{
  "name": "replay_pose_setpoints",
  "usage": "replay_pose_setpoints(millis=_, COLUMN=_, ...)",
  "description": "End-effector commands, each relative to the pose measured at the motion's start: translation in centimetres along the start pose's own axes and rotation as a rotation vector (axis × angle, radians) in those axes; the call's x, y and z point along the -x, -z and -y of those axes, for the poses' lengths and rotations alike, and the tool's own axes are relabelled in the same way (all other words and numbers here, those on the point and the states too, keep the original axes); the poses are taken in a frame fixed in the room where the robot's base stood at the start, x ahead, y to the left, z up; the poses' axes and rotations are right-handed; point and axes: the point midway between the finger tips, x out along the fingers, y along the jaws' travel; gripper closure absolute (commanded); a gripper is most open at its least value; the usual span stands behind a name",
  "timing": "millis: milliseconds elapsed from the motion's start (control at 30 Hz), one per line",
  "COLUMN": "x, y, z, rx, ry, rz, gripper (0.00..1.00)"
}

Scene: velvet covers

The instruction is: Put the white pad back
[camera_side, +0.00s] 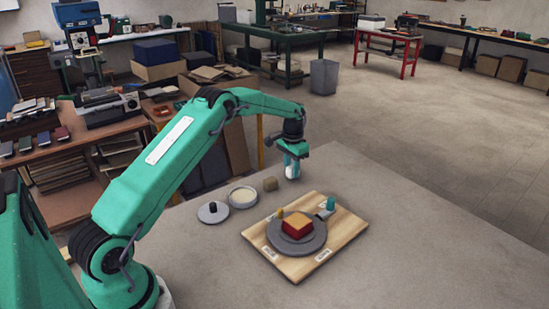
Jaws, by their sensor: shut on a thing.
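My gripper (292,158) points down above the grey table, behind the wooden board. It is shut on a small white piece (292,172), which looks like the white pad and shows just below the jaws. A round grey dish (243,205) with a cream-coloured inside stands to the left of my gripper. A grey round lid (213,216) with a dark knob lies beside the dish, on its left. I cannot tell the exact gap between the white piece and the table.
A small brown block (270,184) stands between the dish and my gripper. The wooden board (337,245) bears a grey round plate (277,242) with a red block with a yellow-orange top (297,227), plus a teal cylinder (331,203) and a yellow peg (280,214). The table's right side is clear.

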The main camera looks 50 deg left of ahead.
Motion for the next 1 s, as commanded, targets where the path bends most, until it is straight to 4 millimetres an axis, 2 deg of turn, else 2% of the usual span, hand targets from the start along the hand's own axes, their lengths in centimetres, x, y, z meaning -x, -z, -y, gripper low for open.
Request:
replay_pose_setpoints(millis=100, x=-0.64, y=-0.01, z=-0.01, rx=0.0, ry=0.0, rz=0.0, gripper=0.9)
replay_pose_setpoints(millis=533, x=-1.03, y=0.0, z=-0.01, rx=0.0, ry=0.0, rz=0.0, gripper=0.9)
replay_pose_setpoints(millis=567, x=-0.99, y=0.0, z=-0.01, rx=0.0, ry=0.0, rz=0.0, gripper=0.66)
replay_pose_setpoints(millis=633, x=-0.99, y=0.0, z=-0.01, rx=0.0, ry=0.0, rz=0.0, gripper=0.52)
replay_pose_setpoints(millis=667, x=-0.99, y=0.0, z=-0.01, rx=0.0, ry=0.0, rz=0.0, gripper=0.5)
replay_pose_setpoints(millis=1000, x=-0.83, y=0.01, z=-0.01, rx=0.0, ry=0.0, rz=-0.001, gripper=0.5)
